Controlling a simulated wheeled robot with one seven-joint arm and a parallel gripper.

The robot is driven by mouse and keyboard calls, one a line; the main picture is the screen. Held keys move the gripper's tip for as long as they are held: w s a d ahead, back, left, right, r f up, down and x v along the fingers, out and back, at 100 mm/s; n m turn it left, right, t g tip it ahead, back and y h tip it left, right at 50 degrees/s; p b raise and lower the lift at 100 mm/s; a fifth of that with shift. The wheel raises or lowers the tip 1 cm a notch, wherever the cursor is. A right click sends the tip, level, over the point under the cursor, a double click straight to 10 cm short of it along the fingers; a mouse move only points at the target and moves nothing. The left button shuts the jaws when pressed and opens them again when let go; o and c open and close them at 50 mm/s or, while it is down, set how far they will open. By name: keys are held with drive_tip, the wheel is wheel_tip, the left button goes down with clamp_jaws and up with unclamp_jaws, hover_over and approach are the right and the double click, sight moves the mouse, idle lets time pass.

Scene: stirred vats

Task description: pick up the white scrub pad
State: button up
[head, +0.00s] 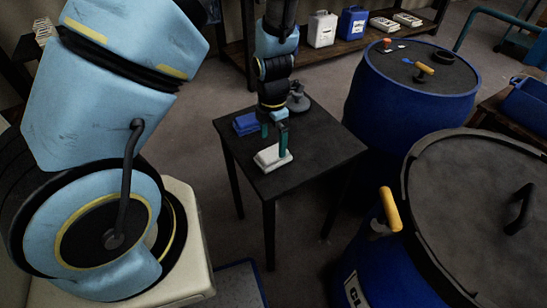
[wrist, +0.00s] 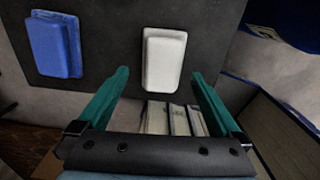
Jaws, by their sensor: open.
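The white scrub pad (head: 268,160) lies on a small dark table (head: 330,150), near its left front part. In the wrist view the white scrub pad (wrist: 164,60) is a pale block with a raised top, lying just beyond and between the fingertips. My gripper (head: 275,146) hangs above the table at the pad, and one green finger overlaps the pad in the head view. In the wrist view my gripper (wrist: 160,75) is open, with nothing between its two green fingers. I cannot tell the exact height of the fingertips over the pad.
A blue pad (head: 246,124) lies on the same table, left of the white one; it also shows in the wrist view (wrist: 54,45). A grey round-based object (head: 299,102) stands at the table's back. Blue vats (head: 400,90) stand to the right. The table's right side is bare.

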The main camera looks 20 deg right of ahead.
sight(273, 152)
drive_tip(key=f, duration=0.5)
drive_tip(key=shift+s+f, duration=0.15)
drive_tip(key=shift+s, duration=0.05)
drive_tip(key=c, duration=1.2)
wheel_tip(273, 152, up, 10)
drive_tip(key=shift+r+p, duration=0.1)
drive_tip(key=shift+p, duration=0.5)
